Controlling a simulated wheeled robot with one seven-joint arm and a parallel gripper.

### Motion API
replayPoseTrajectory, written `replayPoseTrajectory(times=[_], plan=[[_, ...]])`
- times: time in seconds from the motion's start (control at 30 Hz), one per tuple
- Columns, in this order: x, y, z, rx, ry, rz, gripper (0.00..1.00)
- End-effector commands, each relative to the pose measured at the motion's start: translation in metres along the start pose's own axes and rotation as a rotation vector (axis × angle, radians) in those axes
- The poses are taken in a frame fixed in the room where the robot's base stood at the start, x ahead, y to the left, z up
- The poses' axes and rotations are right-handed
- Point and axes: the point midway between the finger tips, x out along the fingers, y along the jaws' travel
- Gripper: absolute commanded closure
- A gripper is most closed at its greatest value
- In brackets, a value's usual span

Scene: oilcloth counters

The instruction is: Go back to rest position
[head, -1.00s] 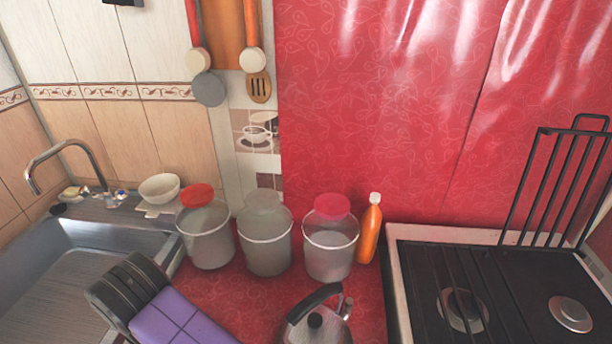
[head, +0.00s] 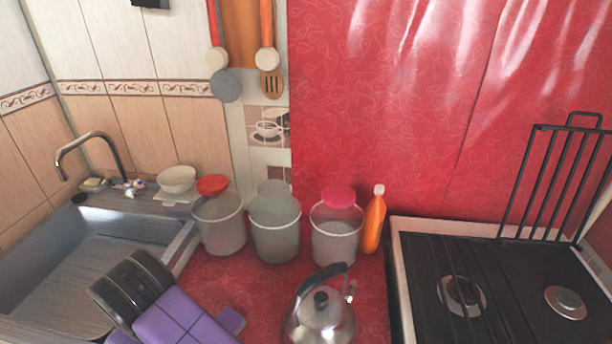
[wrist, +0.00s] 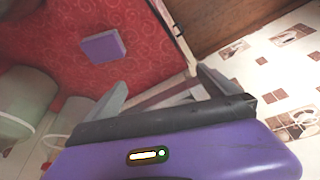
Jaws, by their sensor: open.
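My gripper (wrist: 165,92) is open in the wrist view. Its two grey fingers stand apart with nothing held between them. Beyond them a small purple block (wrist: 103,47) lies on the red patterned oilcloth, apart from the fingers. In the head view a small purple piece (head: 232,320), which looks like the same block, shows beside my purple and black arm at the bottom left. My fingers cannot be made out in the head view.
A steel kettle (head: 318,318) stands at the counter front. Three lidded buckets, the middle one here (head: 275,235), and an orange bottle (head: 373,222) line the wall. A sink (head: 95,250) is left, a stove (head: 480,290) right. A bucket (wrist: 25,100) shows left in the wrist view.

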Motion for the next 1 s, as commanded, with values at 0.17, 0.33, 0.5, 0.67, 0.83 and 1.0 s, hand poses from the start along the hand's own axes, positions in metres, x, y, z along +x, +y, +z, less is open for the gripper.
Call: replayPoseTrajectory(times=[0.17, 0.33, 0.5, 0.67, 0.83, 1.0], plan=[[-0.004, -0.005, -0.03, 0.014, 0.197, -0.008, 0.0], [-0.007, -0.003, -0.043, 0.076, 0.435, -0.023, 0.0], [-0.016, 0.013, -0.028, 0.191, 0.691, -0.011, 0.0], [-0.033, 0.038, 0.011, 0.311, 0.886, 0.044, 0.0], [-0.054, 0.065, 0.072, 0.429, 1.041, 0.142, 0.0], [-0.08, 0.084, 0.146, 0.526, 1.148, 0.27, 0.0]])
